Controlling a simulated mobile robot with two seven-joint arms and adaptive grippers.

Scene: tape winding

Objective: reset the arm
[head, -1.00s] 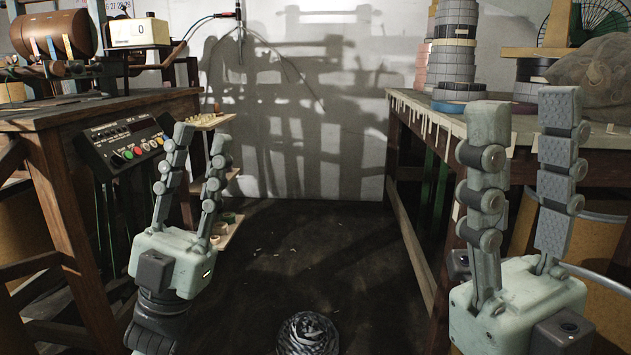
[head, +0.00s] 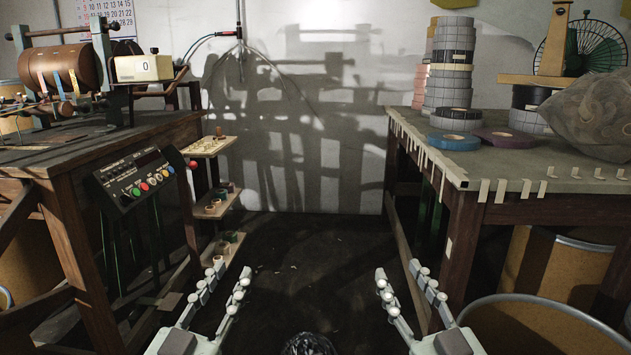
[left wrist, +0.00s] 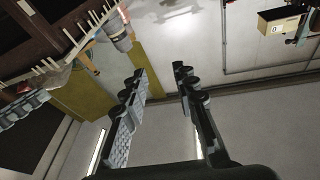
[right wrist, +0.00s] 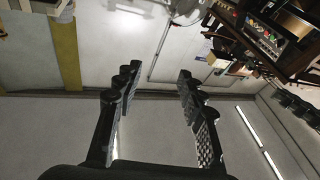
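My left gripper (head: 222,285) is low in the head view, left of centre, in front of the gap between the two benches. Its fingers are apart with nothing between them, as the left wrist view (left wrist: 158,72) also shows. My right gripper (head: 400,272) is low and right of centre, beside the right bench's leg. Its fingers are apart and empty, and the right wrist view (right wrist: 156,74) shows the same. Both grippers are clear of the bench tops and touch nothing that I can see.
A wooden bench on the left (head: 60,155) carries a winding machine (head: 65,65); a button panel (head: 140,180) hangs at its front. The right table (head: 540,206) holds stacked tape rolls (head: 450,65), a blue roll (head: 454,141) and a sack (head: 595,115). Dark floor (head: 300,250) lies between.

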